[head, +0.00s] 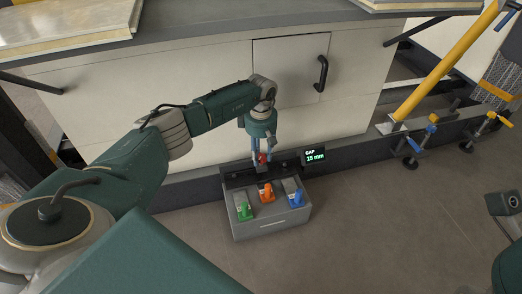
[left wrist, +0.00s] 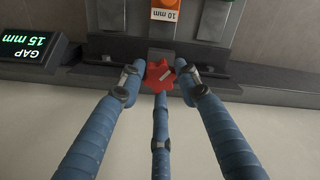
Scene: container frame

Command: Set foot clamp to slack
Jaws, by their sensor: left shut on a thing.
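A red star-shaped knob (left wrist: 160,75) with a small grey bar mark on its face sits on a dark rail (left wrist: 105,62) at the foot of the pale cabinet. In the head view the red knob (head: 263,158) is partly hidden by my fingers. My left gripper (head: 261,152) points down and is shut on the knob, its blue fingers around it in the left wrist view (left wrist: 159,82). A display (head: 314,156) beside the rail reads "GAP 15 mm"; it also shows in the left wrist view (left wrist: 27,47). My right gripper is not in view.
A grey tray (head: 272,229) in front of the rail holds green (head: 244,210), orange (head: 267,193) and blue (head: 297,197) pieces; a label by the orange one reads 10 mm. The floor at centre right is clear.

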